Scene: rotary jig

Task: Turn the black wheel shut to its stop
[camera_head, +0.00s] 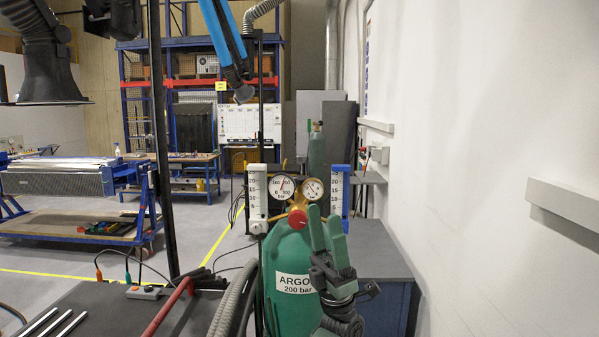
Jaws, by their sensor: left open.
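A green gas cylinder (289,269) stands upright in front of me, with a white label reading ARGON 200 bar. A brass regulator with two round gauges (283,187) and a red knob (297,218) sits at its top. I cannot make out the black wheel; my gripper covers part of the cylinder's top right. My left gripper (325,213) is open, its two green fingers pointing up in front of the cylinder's right side. From this view I cannot tell whether it touches anything. My right gripper is not in view.
White and blue flow tubes (256,198) flank the gauges. A grey hose (234,300) and a dark bench (90,310) with metal rods lie left of the cylinder. A grey cabinet (375,250) and the white wall (480,150) bound the right. Open floor (195,228) lies further back left.

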